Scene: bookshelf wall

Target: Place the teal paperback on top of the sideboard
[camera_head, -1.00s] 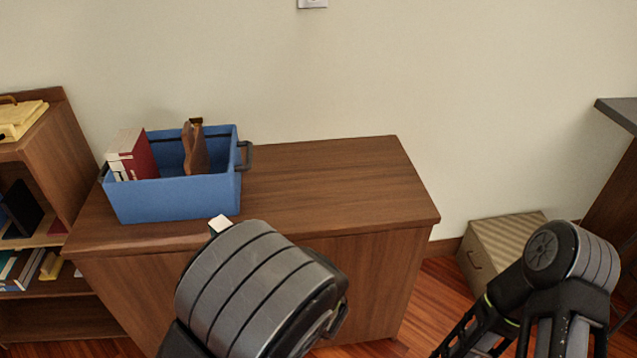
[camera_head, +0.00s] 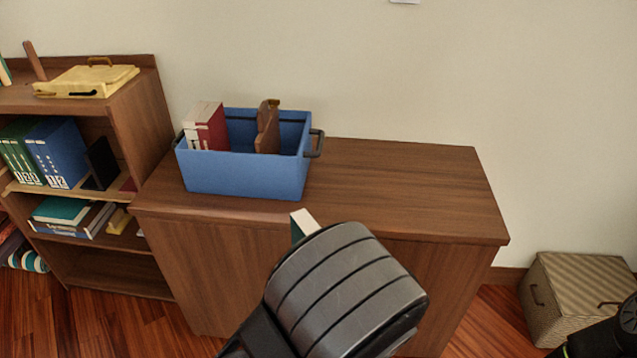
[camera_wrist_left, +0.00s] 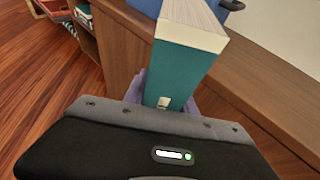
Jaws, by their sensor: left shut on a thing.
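The teal paperback (camera_wrist_left: 186,76) is held upright between the fingers of my left gripper (camera_wrist_left: 168,96) in the left wrist view, with its page edges and a white band at the top. In the head view only a small end of the paperback (camera_head: 303,224) shows above my left arm; my left fingers are hidden there. The book is at the front edge of the brown wooden sideboard (camera_head: 410,185), whose top is bare on the right. I cannot tell the exact gap between book and sideboard. My right gripper is not in view.
A blue bin (camera_head: 245,174) with a red book (camera_head: 208,125) and a brown wooden object (camera_head: 267,127) stands on the sideboard's left part. A bookshelf (camera_head: 150,105) is at the left. A striped box (camera_head: 575,290) sits on the floor at right.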

